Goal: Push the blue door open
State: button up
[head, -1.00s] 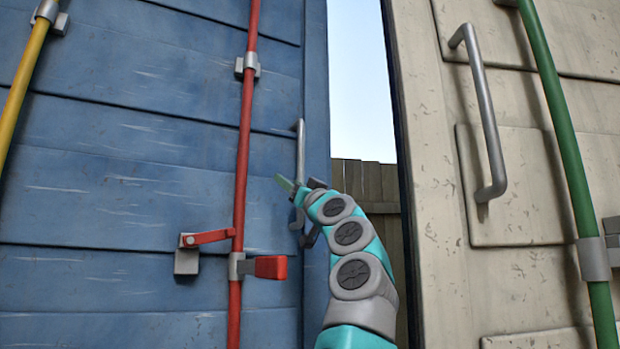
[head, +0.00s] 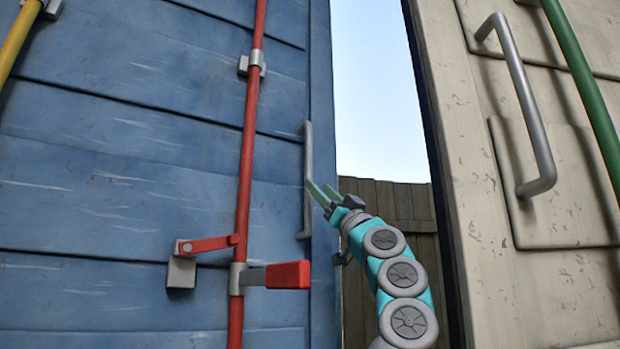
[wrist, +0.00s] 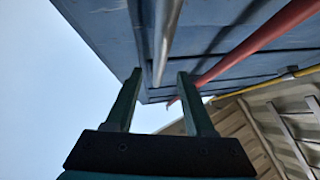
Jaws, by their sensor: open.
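The blue door (head: 120,150) fills the left of the head view, with a grey vertical handle (head: 308,150) near its right edge. A gap with sky and a fence shows between this door and the cream door (head: 470,200). My gripper (head: 318,192) is open, its two green fingers at the blue door's edge, close to the handle. In the wrist view the open fingers (wrist: 157,82) point at the blue door (wrist: 225,25), and the grey handle (wrist: 165,35) lines up between them. I cannot tell whether they touch it.
A red locking bar (head: 245,150) with a red lever (head: 288,275) runs down the blue door. A yellow bar (head: 15,45) stands at far left. The cream door carries a grey handle (head: 525,110) and a green bar (head: 585,85). A wooden fence (head: 395,205) stands beyond the gap.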

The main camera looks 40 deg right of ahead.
aim_at(311, 178)
jog(key=p+x, duration=0.4)
jog(key=x, duration=0.1)
jog(key=shift+w+r, duration=0.1)
jog(key=shift+r, duration=0.1)
jog(key=shift+p+x, duration=0.5)
jog(key=shift+x, duration=0.3)
jog(key=shift+w+f, duration=0.1)
jog(key=shift+f, duration=0.05)
grip_shut()
dwell(0.4)
